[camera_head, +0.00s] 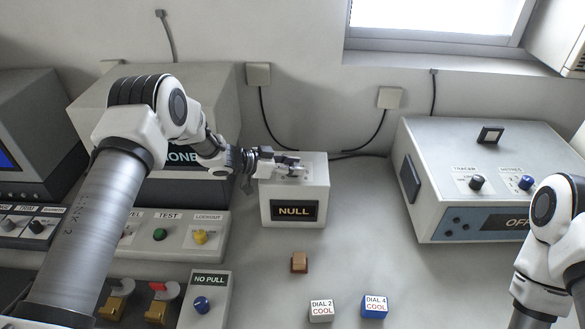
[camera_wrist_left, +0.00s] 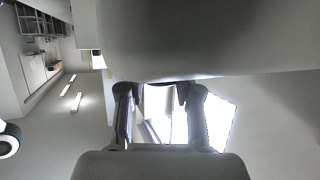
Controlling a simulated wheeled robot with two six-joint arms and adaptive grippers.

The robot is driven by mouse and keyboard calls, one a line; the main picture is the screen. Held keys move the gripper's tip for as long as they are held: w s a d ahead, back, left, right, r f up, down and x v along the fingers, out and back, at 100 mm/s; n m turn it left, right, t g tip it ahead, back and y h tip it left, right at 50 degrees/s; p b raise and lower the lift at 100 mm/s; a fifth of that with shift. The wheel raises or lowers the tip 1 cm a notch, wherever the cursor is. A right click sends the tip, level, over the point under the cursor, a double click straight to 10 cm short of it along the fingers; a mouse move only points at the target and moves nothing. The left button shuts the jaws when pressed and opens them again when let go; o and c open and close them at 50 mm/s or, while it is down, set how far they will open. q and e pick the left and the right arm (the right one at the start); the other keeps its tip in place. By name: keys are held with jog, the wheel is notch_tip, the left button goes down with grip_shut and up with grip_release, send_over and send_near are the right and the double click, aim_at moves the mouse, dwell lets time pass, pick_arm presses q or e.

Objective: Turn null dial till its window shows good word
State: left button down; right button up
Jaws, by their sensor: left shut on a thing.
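The white null box (camera_head: 314,190) stands against the back wall. The dark window on its front (camera_head: 294,211) shows the word NULL in pale yellow letters. My left gripper (camera_head: 293,166) reaches in from the left, lying nearly level over the box top. It is shut on the null dial there, which its fingers mostly hide. In the left wrist view the two fingers of my left gripper (camera_wrist_left: 155,92) stand before a pale surface and the bright window; the dial cannot be made out. My right arm is at the right edge, its gripper out of view.
A blue-fronted box (camera_head: 440,170) with knobs stands to the right. A large grey unit and a panel with a green button (camera_head: 159,234) stand to the left.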

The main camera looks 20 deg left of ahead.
pick_arm(q)
jog(key=shift+d+f+m+g+h, duration=0.1)
jog(key=shift+f+m+g+h, duration=0.2)
jog(key=shift+m+g, duration=0.3)
jog(key=shift+s, duration=0.1)
jog(key=c, duration=0.8)
grip_release()
jog(key=shift+d, duration=0.15)
jog(key=shift+o, duration=0.2)
jog(key=shift+w+d, duration=0.15)
jog(key=shift+w, duration=0.15)
jog(key=shift+s+a+r, duration=0.1)
jog(key=shift+a+r, duration=0.05)
jog(key=shift+a, duration=0.1)
jog(key=v, duration=1.1)
jog(key=shift+a, duration=0.25)
jog(key=shift+r, duration=0.1)
